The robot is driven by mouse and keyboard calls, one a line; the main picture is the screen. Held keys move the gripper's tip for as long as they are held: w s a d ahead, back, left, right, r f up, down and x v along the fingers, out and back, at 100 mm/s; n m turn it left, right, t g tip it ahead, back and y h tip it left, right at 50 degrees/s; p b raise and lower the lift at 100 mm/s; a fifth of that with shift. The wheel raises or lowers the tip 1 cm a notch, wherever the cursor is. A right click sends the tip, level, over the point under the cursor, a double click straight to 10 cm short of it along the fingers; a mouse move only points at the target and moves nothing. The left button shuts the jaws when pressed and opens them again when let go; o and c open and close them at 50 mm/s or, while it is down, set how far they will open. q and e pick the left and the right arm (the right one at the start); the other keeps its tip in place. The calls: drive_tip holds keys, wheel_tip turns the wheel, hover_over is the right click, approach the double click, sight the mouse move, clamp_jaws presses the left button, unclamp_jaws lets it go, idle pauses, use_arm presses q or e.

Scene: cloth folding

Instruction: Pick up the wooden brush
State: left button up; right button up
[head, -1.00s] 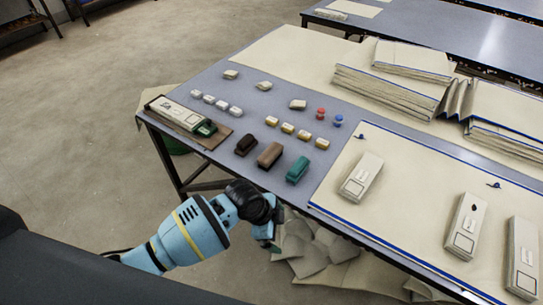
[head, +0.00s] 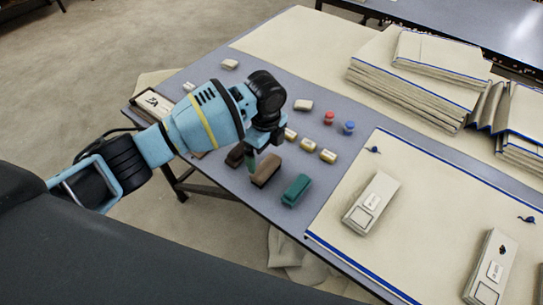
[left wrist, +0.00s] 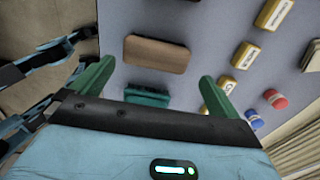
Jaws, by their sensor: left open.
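The wooden brush, a brown block (head: 267,169), lies on the grey table near its front edge. It shows whole in the left wrist view (left wrist: 156,54), just beyond the gap between my fingertips. My left gripper (head: 254,163) is over the table beside the brush, and one green finger shows in the head view. In the left wrist view the gripper (left wrist: 157,70) is open and empty, with its green fingers spread wider than the brush. The gripper partly covers the brush's left end in the head view. My right gripper is not in view.
A teal block (head: 297,190) lies right of the brush, and a darker brown block (head: 235,155) lies left, partly hidden. Several small yellow-and-white blocks (head: 307,145), a red peg (head: 329,118) and a blue peg (head: 349,127) are behind. A cloth (head: 440,215) covers the right side.

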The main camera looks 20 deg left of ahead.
sight(266, 166)
use_arm(q)
drive_tip(key=shift+w, duration=0.1)
drive_tip(key=shift+s+f, duration=0.2)
drive_tip(key=shift+f, duration=0.35)
drive_tip(key=shift+s+f, duration=0.2)
drive_tip(key=shift+f, duration=0.75)
wheel_tip(266, 166, down, 5)
drive_tip(key=shift+r+b, duration=0.2)
drive_tip(key=shift+b, duration=0.15)
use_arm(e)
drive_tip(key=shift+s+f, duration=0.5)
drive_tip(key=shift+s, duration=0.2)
use_arm(q)
drive_tip(key=shift+c, duration=0.3)
drive_tip(key=c, duration=0.6)
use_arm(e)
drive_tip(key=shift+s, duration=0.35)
use_arm(q)
drive_tip(key=shift+r, duration=0.1)
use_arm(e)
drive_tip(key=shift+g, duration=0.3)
